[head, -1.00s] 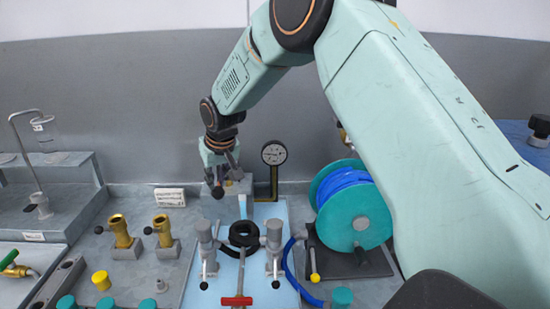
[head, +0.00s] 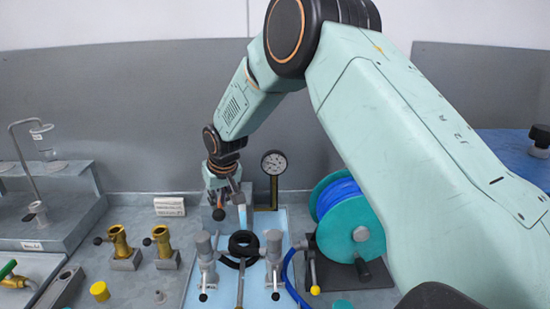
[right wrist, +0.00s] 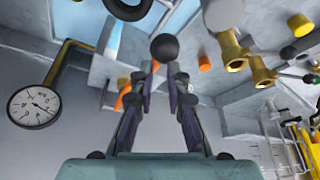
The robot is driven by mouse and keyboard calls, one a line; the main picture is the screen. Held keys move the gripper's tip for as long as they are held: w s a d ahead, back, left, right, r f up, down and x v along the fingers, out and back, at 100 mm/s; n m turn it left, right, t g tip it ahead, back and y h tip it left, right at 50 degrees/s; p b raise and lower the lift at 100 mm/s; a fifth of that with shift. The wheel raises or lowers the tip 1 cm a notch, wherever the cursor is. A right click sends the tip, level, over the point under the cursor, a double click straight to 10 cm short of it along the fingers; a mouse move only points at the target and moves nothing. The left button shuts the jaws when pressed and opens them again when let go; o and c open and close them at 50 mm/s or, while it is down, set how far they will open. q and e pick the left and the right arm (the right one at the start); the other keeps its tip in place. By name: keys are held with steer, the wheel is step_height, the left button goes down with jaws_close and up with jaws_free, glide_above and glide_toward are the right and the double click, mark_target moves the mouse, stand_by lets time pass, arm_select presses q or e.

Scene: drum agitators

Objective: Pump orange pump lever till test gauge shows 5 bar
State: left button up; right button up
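My right gripper (head: 222,200) is over the small pump block (head: 213,193) behind the blue panel. In the right wrist view its two fingers lean inward around a black ball knob (right wrist: 165,47), which shows right at their tips. I take this as the end of the pump lever; bits of orange (right wrist: 124,88) show beside the fingers, but most of the lever is hidden. The round white test gauge (head: 274,162) stands on a brass pipe just right of the block. It also shows in the right wrist view (right wrist: 35,107), its reading too small to tell. My left gripper is out of view.
A teal reel with blue hose (head: 345,215) stands right of the panel. Two grey valves (head: 204,250) and a black ring (head: 243,243) are in front of the gripper. Brass fittings (head: 119,241) stand at left. My right arm covers much of the right side.

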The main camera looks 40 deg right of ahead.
step_height(320, 180, up, 9)
steer(key=p, duration=0.7)
steer(key=shift+w+d, duration=0.15)
steer(key=shift+d, duration=0.05)
steer(key=shift+w+f, duration=0.15)
steer(key=shift+w, duration=0.05)
steer(key=shift+s, duration=0.15)
